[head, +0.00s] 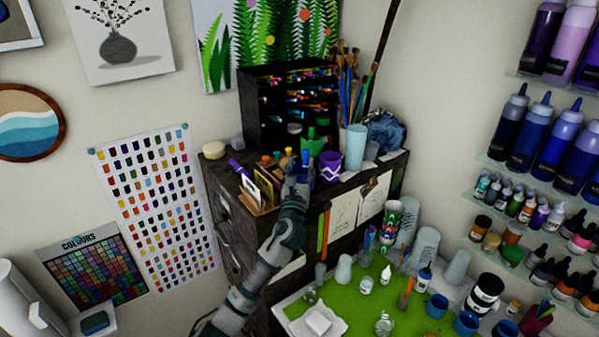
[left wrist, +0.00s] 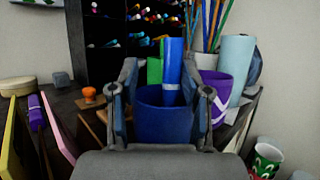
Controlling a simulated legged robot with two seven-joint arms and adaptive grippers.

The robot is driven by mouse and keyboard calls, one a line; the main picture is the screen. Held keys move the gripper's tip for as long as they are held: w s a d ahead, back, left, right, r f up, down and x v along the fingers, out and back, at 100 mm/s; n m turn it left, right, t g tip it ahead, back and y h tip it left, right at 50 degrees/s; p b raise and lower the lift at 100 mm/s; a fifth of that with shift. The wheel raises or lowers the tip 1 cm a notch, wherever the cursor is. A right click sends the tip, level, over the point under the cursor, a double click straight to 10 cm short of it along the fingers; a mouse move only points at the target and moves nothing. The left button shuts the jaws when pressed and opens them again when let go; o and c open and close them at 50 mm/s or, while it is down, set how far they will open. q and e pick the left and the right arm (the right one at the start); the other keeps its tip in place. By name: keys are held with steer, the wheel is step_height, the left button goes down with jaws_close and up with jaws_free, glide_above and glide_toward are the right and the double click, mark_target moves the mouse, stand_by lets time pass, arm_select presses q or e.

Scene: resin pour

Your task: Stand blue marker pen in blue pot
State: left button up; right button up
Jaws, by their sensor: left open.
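The blue marker pen (left wrist: 172,62) stands nearly upright in the left wrist view, a white band near its lower part. Its lower end goes down behind the front rim of the blue pot (left wrist: 165,122), and it looks to be inside the pot. My left gripper (left wrist: 165,98) is open, its fingers apart on either side of the pot and pen, holding neither as far as I see. In the head view my left gripper (head: 299,176) is over the dark cabinet top and hides most of the pot; the blue pen top (head: 305,157) shows just beyond. My right gripper is not in view.
A purple pot (head: 330,167) and a light blue cup (head: 355,148) stand close to the right. A green item (left wrist: 154,70) is behind the pen. A black marker rack (head: 262,125) stands behind. Cards in a wooden holder (head: 259,190) are to the left.

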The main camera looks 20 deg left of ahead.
arm_select(q)
steer(key=shift+s+d+f, duration=0.15)
steer(key=shift+s+f, duration=0.1)
steer(key=shift+s, duration=0.05)
steer(key=a+v, duration=0.1)
steer(key=v, duration=1)
steer(key=shift+d, duration=0.25)
steer(key=shift+s+d, duration=0.1)
steer(key=shift+d, duration=0.2)
steer(key=shift+a, duration=0.15)
